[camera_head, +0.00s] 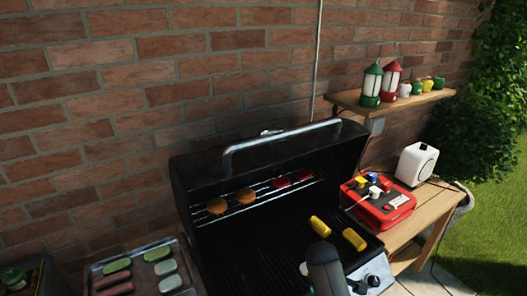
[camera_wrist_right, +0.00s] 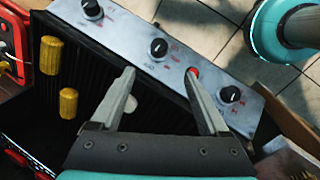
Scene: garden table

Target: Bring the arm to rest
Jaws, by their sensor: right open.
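My right gripper (camera_wrist_right: 161,75) is open in the right wrist view, with nothing held between its fingers. It is above the grill's front edge, over the control panel (camera_wrist_right: 120,32) with its dark knobs. In the head view a dark part of my right arm (camera_head: 325,268) rises from the bottom edge in front of the grill (camera_head: 262,240). My left gripper is in neither view.
The grill lid (camera_head: 260,155) stands open. Two corn pieces (camera_head: 320,226) lie on the grate; patties (camera_head: 217,206) lie on the upper rack. A food tray (camera_head: 90,272) is at left. A red case (camera_head: 362,212) and a white box (camera_head: 416,164) stand on the wooden side table.

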